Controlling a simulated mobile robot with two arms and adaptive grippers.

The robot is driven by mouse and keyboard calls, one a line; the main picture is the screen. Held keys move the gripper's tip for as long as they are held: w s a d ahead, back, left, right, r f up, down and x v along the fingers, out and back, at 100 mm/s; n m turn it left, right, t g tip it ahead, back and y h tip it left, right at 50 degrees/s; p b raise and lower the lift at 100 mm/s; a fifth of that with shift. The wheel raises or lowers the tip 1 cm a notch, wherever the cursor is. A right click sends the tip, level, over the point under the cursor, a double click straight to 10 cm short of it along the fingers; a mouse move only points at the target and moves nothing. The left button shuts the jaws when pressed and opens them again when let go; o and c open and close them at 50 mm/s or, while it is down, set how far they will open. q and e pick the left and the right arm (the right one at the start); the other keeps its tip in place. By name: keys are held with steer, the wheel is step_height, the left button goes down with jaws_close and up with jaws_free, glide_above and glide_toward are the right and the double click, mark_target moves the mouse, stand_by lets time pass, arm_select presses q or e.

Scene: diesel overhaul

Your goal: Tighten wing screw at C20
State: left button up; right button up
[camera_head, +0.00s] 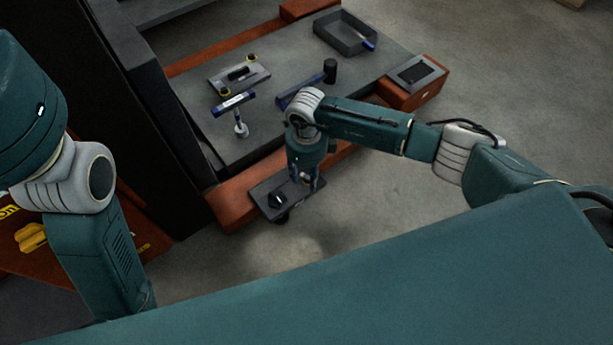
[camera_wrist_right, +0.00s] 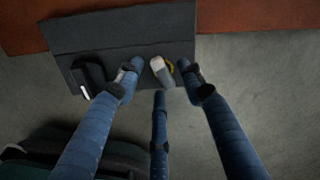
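A dark grey plate (camera_head: 262,187) sticks out from the front edge of the orange bench; it fills the top of the right wrist view (camera_wrist_right: 120,35). A pale wing-shaped piece with a yellow ring (camera_wrist_right: 163,72), seemingly the wing screw, sits near the plate's front edge. My right gripper (camera_head: 308,184) points down at the plate. In the right wrist view its blue fingers (camera_wrist_right: 160,78) are spread on either side of the pale piece, with visible gaps. No C20 label is readable. My left arm shows at the left; its gripper is out of frame.
A black clamp-like part (camera_wrist_right: 88,73) sits on the plate, left of the fingers. On the grey bench top (camera_head: 290,60) lie a plate with yellow knobs (camera_head: 238,74), a blue-handled T-shaped tool (camera_head: 236,104), a mallet (camera_head: 330,71) and a tray (camera_head: 345,32). Floor in front is clear.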

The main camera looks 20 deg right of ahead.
jaws_close()
steer(key=shift+r+m+p, duration=0.1)
steer(key=shift+m+p, duration=0.3)
